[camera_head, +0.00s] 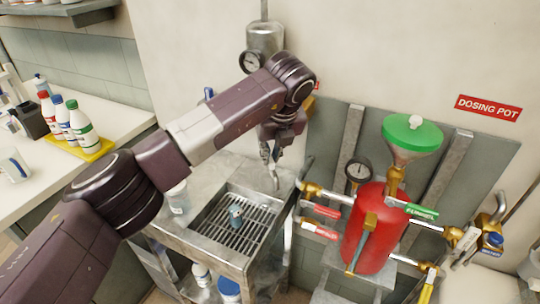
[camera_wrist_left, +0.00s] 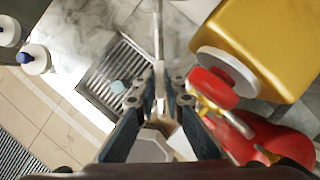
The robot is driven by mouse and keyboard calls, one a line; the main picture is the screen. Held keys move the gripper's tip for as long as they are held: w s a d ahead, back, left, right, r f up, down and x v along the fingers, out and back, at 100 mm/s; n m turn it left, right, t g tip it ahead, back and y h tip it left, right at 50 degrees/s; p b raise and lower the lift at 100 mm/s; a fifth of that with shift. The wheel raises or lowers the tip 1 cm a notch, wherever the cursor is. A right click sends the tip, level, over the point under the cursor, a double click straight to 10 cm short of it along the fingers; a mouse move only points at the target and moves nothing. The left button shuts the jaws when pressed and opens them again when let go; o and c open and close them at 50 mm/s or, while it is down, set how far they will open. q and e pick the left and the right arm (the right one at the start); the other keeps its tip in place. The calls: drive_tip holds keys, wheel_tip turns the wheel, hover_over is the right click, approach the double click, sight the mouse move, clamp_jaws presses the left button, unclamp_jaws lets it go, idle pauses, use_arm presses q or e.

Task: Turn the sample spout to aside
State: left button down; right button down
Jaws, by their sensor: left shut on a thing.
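The sample spout (camera_head: 272,176) is a thin grey metal tube below my left gripper (camera_head: 268,153), near the back right of the sink's grate (camera_head: 232,225). In the left wrist view the spout (camera_wrist_left: 158,45) runs from between the fingers to the top edge, with the grate (camera_wrist_left: 118,72) to its left. My left gripper (camera_wrist_left: 159,97) is shut on the spout, one finger on each side. The spout's upper part is hidden behind my arm and gripper in the head view. My right gripper is not in view.
A red dosing pot (camera_head: 372,230) with a green funnel (camera_head: 412,133) and several valves stands to the right. Bottles on a yellow tray (camera_head: 95,150) are at the left. A steel vessel with a gauge (camera_head: 265,38) is behind my arm.

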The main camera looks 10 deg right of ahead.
use_arm(q)
drive_tip(key=c, duration=2)
unclamp_jaws()
drive_tip(key=shift+d, duration=0.1)
drive_tip(key=shift+r, duration=0.1)
drive_tip(key=v, duration=1.2)
